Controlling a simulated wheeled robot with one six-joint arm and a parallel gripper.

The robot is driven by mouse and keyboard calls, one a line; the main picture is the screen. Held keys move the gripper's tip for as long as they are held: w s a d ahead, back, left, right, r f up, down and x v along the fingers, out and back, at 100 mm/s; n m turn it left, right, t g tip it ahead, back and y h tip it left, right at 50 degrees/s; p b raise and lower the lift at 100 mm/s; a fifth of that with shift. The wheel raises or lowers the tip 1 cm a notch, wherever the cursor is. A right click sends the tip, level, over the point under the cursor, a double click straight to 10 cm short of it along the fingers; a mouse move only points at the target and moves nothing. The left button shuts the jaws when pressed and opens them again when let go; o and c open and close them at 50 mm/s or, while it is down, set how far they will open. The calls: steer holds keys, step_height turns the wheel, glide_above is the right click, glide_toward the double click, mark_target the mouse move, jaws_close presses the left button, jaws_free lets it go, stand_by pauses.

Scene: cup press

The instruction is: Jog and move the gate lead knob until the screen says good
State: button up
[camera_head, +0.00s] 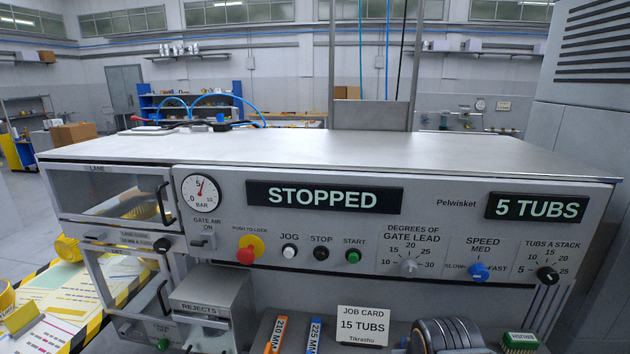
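The grey gate lead knob (408,267) sits on the front panel in the camera_head view, under "DEGREES OF GATE LEAD". Its scale runs from 10 to 30; its pointer is too small to read surely. The main screen (324,197) reads "STOPPED". The white jog button (289,252) is left of the black stop button (321,253) and the green start button (353,256). A smaller screen (537,207) reads "5 TUBS". My gripper is not in view.
A red push-to-lock button (246,256), blue speed knob (478,271) and black tubs-a-stack knob (547,275) share the panel. The job card (362,325) below reads "15 TUBS". The rejects box (215,305) juts out at lower left. Space before the gate lead knob looks clear.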

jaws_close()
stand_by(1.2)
